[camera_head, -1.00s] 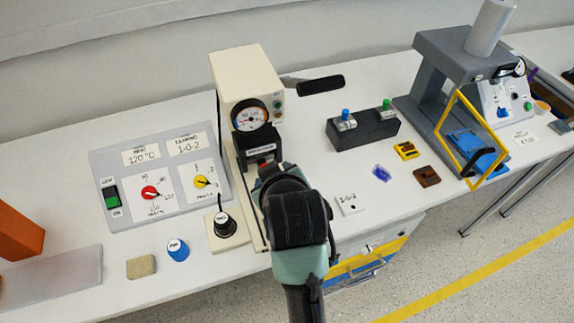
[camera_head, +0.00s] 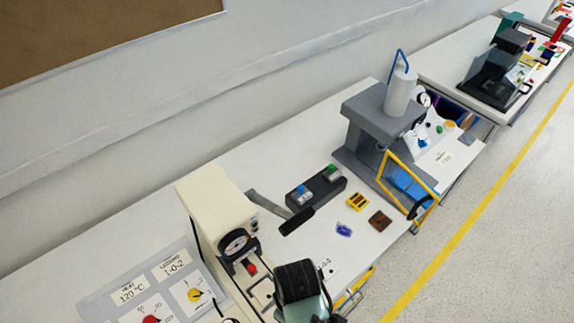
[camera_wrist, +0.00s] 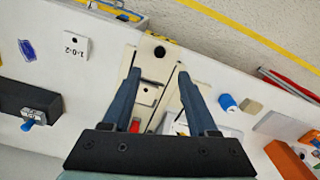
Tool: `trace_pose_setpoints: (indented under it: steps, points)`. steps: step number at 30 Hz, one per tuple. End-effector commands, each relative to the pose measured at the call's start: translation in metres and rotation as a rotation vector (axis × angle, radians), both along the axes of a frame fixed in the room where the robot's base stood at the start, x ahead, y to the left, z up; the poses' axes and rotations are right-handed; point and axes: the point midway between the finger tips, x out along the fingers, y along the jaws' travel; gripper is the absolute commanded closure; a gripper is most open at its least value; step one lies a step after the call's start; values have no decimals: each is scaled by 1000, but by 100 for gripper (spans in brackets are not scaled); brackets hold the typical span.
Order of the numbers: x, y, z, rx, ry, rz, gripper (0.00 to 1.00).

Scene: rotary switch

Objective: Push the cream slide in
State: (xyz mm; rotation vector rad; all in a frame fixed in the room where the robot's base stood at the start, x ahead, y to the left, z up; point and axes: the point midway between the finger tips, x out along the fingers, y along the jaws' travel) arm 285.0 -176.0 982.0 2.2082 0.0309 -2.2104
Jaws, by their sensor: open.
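The cream slide (camera_wrist: 150,70) shows in the wrist view as a flat cream piece with a black knob near its outer end, between my fingertips in the picture. Its track and part of it (camera_head: 262,291) show in the head view at the foot of the cream press (camera_head: 213,205), beside my wrist. My gripper (camera_wrist: 158,75) is open, its two dark blue fingers apart and empty over the slide. Whether a finger touches the slide is not clear. In the head view my black wrist hides the fingertips.
A black-handled lever (camera_head: 297,221) sticks out from the press. A switch panel (camera_head: 150,290) is at lower left. A black box with two buttons (camera_head: 316,191), a yellow part (camera_head: 357,201), a brown part (camera_head: 380,220) and a grey press with a yellow frame (camera_head: 390,120) stand rightward.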

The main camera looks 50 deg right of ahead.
Motion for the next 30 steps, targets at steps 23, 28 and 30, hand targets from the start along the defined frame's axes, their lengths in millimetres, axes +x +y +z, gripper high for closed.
trace_pose_setpoints:
  steps: [23,28,30]
  points:
    - [1,0,-112,-2,-3,0,41]
    - [1,0,-115,-2,-3,0,41]
    - [1,0,-115,-2,-3,0,41]
